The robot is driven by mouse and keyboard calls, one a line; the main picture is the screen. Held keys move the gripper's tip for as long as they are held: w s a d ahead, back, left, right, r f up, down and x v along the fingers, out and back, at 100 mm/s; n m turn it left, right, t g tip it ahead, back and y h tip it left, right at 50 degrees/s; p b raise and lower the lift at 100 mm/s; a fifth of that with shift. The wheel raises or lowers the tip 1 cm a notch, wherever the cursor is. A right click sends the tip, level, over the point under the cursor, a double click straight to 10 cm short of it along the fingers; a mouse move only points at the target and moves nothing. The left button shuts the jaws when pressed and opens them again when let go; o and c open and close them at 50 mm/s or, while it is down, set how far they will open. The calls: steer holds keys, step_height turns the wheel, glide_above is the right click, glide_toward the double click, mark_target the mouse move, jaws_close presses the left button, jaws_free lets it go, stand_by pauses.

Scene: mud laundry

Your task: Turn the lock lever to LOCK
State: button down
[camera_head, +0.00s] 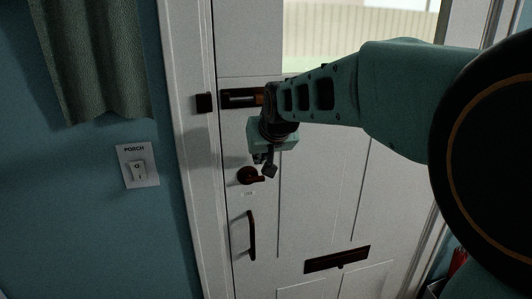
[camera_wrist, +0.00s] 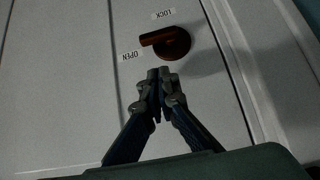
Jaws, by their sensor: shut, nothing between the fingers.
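The lock lever (camera_head: 249,175) is a reddish-brown round knob with a short arm, mounted on the white door. In the wrist view the lever (camera_wrist: 170,43) appears with its arm pointing left, its tip close to the OPEN label (camera_wrist: 130,55). The LOCK label (camera_wrist: 163,15) is above it there; both labels appear upside down. In the head view the lever's arm points right. My gripper (camera_head: 264,166) is shut and empty, just above and right of the lever. In the wrist view its fingertips (camera_wrist: 162,74) are just below the knob; contact cannot be told.
A dark sliding bolt (camera_head: 238,98) sits above the lever, partly hidden by my arm. A curved pull handle (camera_head: 251,235) is below, with a mail slot (camera_head: 337,260) to its right.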

mark_target(255, 179)
steer(key=f, duration=0.1)
steer(key=f+b, duration=0.1)
steer(key=f, duration=0.1)
steer(key=shift+w+a, duration=0.1)
steer(key=shift+w, duration=0.1)
steer(key=shift+s+f+b, duration=0.25)
steer(key=shift+b, duration=0.2)
steer(key=shift+f, duration=0.3)
